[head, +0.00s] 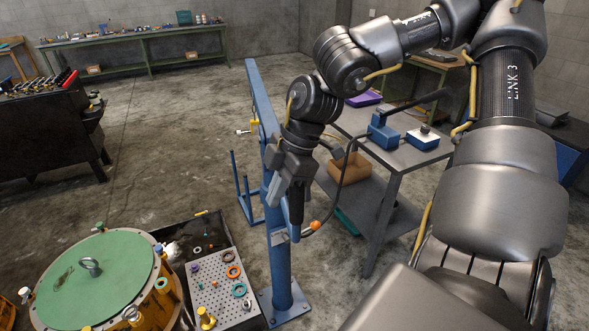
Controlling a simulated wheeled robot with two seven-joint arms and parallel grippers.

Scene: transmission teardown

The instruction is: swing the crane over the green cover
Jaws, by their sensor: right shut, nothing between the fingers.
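The green cover (75,283), a round plate with a lifting eye (90,266) at its centre, lies on a round yellowish housing at lower left. The blue crane (279,265) stands to the right of it on a base plate. Its long boom (261,100) points away towards the back of the room, not over the cover. My right gripper (297,228) points down at the near end of the boom, close to or touching it; I cannot tell which. It is shut and empty. My left gripper is not in view.
A black tray with a perforated plate (222,297) holding rings and small parts lies between cover and crane. A grey cart (385,165) with blue devices stands right of the crane. A dark cabinet (45,135) is at left. Floor behind the cover is clear.

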